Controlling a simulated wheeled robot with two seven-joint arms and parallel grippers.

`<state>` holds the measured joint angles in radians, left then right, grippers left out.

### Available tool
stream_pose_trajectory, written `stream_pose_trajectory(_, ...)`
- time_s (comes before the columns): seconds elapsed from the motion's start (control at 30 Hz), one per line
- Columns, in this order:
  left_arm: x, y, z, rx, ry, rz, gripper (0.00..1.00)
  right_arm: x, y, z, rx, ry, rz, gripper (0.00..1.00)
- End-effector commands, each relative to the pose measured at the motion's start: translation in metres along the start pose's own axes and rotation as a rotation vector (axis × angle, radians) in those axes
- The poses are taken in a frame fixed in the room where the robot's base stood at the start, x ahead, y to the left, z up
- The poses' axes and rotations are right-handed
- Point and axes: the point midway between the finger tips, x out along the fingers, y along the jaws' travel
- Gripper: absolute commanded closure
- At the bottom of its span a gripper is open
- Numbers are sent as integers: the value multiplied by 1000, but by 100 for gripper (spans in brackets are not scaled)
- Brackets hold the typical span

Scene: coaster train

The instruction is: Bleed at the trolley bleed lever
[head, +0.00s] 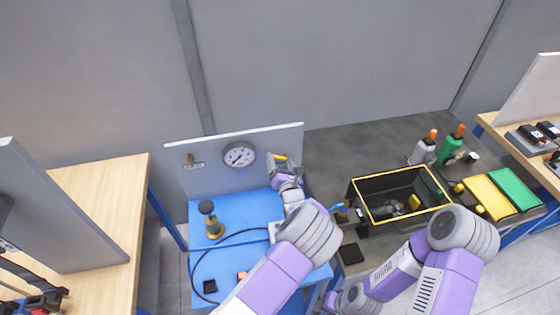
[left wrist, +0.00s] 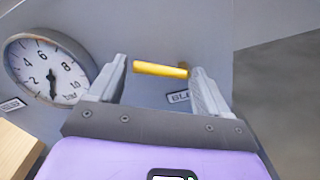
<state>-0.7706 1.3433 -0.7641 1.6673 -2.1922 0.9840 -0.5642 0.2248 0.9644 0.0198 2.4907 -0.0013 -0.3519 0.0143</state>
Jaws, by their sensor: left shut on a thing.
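The yellow bleed lever (left wrist: 160,69) sticks out from the grey panel above a label starting "BLE", partly hidden by a finger. My left gripper (left wrist: 160,80) has one finger at each end of the lever's visible bar and is shut on it. In the head view the left gripper (head: 284,165) is at the panel's right side, with the lever small there. The gauge (head: 239,155) also shows in the head view.
The blue trolley top (head: 225,262) carries a dark-knobbed brass fitting (head: 210,219) and a black hose. A yellow-rimmed black bin (head: 385,222) and bottles (head: 449,145) stand to the right. A wooden bench (head: 100,210) is on the left.

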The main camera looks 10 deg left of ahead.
Motion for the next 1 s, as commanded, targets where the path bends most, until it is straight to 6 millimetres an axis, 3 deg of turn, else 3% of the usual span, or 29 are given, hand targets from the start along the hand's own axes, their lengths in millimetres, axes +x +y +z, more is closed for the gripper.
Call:
stream_pose_trajectory(0.5, 0, -3, 15, 494, 1, 0, 52, -30, -11, 1, 0, 0, 0, 57)
stream_pose_trajectory(1.0, 0, -11, 23, 911, 2, 0, 52, -44, -16, 2, 0, 0, 0, 57)
